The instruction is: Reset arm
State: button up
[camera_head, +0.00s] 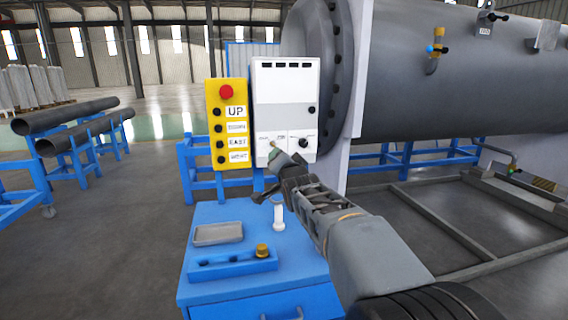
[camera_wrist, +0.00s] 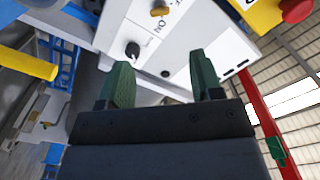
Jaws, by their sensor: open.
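My arm reaches up from the lower right in the head view. My gripper (camera_head: 274,156) is in front of the lower part of the white control box (camera_head: 285,90). In the wrist view my gripper (camera_wrist: 162,75) has its two green fingers spread apart with nothing between them. The face of the white box (camera_wrist: 180,45) lies beyond the fingertips, with a black knob (camera_wrist: 132,50) and a yellowish knob (camera_wrist: 160,11) on it. I cannot tell from these views how far the fingertips are from the face.
A yellow button panel (camera_head: 227,165) with a red button (camera_head: 226,92) is left of the box. A large grey flanged shell (camera_head: 420,60) is at right.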

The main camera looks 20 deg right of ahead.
dwell(0.5)
notch_tip(320, 180, down, 8)
jog(key=s+n+g, duration=0.2)
jog(key=n+g, duration=0.1)
jog(key=g, duration=0.1)
jog(key=s+a+f+n+g+y+p, duration=0.1)
jog(key=s+a+f+n+g+p, duration=0.15)
jog(key=s, duration=0.25)
jog(key=s+a+f+n+g+y+p, duration=0.1)
jog(key=s+f+g+p, duration=0.2)
jog(key=s, duration=0.1)
jog(key=s+a+r+n+g+p, duration=0.2)
jog(key=s+a+p, duration=0.2)
jog(key=s, duration=0.3)
jog(key=s+a+r+n+g+y+p, duration=0.1)
jog(key=s+a+r+n+g+p, duration=0.1)
jog(key=s+p, duration=0.5)
jog(key=shift+s+a+r+n, duration=0.35)
jog(key=shift+s+a+r, duration=0.45)
jog(key=shift+a, duration=0.15)
jog(key=shift+g, duration=0.25)
